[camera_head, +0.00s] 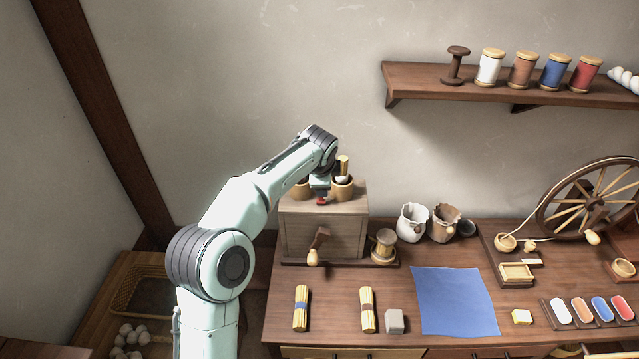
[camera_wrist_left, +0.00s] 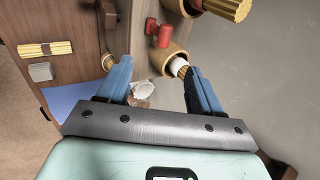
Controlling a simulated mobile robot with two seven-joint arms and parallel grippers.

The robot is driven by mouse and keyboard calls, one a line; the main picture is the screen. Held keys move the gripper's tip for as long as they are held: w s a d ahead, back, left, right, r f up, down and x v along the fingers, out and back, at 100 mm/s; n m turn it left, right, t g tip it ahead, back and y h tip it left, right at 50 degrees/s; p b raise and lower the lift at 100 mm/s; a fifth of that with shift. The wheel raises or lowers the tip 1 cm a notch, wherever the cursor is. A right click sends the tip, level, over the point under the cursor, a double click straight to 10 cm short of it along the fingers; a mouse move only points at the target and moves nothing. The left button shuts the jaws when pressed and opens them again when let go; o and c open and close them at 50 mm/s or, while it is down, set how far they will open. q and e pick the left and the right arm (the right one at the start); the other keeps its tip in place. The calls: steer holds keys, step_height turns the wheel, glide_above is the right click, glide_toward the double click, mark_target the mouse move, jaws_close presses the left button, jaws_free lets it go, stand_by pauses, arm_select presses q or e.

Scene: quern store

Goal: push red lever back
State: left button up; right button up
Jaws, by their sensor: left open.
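The red lever (camera_head: 321,201) shows as a small red piece on top of the wooden box (camera_head: 322,232), just below my left gripper (camera_head: 321,184). In the left wrist view the red lever (camera_wrist_left: 164,37) has a red knob and stands between two round wooden cups, beyond the fingertips. In the head view the wrist hides part of the lever. I cannot tell whether a finger touches it.
Wooden cups (camera_head: 342,189) with straw-coloured bundles flank the lever. A crank handle (camera_head: 318,243) sticks out of the box's front. White and brown jugs (camera_head: 412,222) stand right of the box. A blue cloth (camera_head: 453,300) and straw bundles (camera_head: 301,308) lie on the table.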

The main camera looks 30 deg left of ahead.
arm_select(q)
steer(key=w+d+f+n+t+h+b, duration=0.3)
steer(key=d+f+n+t+b, duration=0.3)
steer(key=d+f, duration=0.45)
steer(key=s+a+n+t+y+b, duration=0.2)
steer(key=s+a+n+t+y, duration=0.2)
steer(key=s+a+n+y, duration=0.5)
steer(key=w+a+n, duration=0.1)
steer(key=w, duration=0.2)
steer(key=w+a+n+p, duration=0.1)
steer(key=w+a, duration=0.1)
steer(key=w, duration=0.2)
steer(key=w+a+f+n+p, duration=0.1)
steer(key=w, duration=0.2)
steer(key=shift+w+a, duration=0.15)
steer(key=shift+a, duration=0.2)
arm_select(e)
steer(key=s+f, duration=0.4)
steer(key=f, duration=0.3)
steer(key=shift+g, duration=0.3)
arm_select(q)
steer(key=shift+r, duration=0.1)
steer(key=c, duration=1)
